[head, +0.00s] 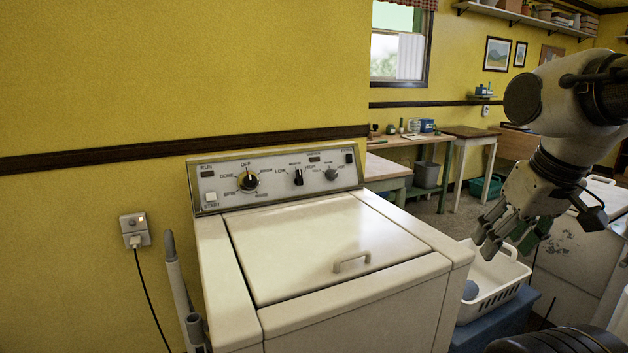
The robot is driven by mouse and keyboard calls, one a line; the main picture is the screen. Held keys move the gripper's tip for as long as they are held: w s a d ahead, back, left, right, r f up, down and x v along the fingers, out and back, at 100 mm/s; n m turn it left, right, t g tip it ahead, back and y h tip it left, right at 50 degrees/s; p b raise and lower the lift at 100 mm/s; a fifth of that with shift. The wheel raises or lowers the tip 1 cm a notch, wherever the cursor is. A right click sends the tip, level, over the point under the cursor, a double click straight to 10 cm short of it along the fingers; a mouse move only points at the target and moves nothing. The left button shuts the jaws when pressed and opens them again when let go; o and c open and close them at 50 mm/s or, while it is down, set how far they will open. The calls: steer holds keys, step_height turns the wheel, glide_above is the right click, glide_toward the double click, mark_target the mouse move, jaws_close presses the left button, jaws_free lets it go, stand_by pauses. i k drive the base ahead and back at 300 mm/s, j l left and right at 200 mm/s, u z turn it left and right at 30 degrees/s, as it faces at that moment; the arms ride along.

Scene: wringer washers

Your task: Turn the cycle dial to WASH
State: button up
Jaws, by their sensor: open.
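The white washer's control panel (277,178) stands at the back of the machine in the head view. The cycle dial (249,182) is a dark round knob on the panel's left part, with labels around it. OFF is above it and WASH to its upper right; its pointer is too small to read surely. My gripper (500,238) is open and empty at the right, pointing down above a white basket, well apart from the dial.
Two more knobs, a middle one (298,177) and a right one (331,174), sit on the same panel. The closed lid (322,245) has a raised handle (352,261). A white basket (494,280) stands right of the washer. A wall outlet (134,230) with a cord is at left.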

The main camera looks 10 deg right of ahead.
mark_target(249, 182)
steer(key=k+j, duration=0.1)
steer(key=j, duration=0.4)
steer(key=k+j, duration=0.1)
steer(key=j, duration=0.45)
steer(key=k+j, duration=0.15)
steer(key=j, duration=0.35)
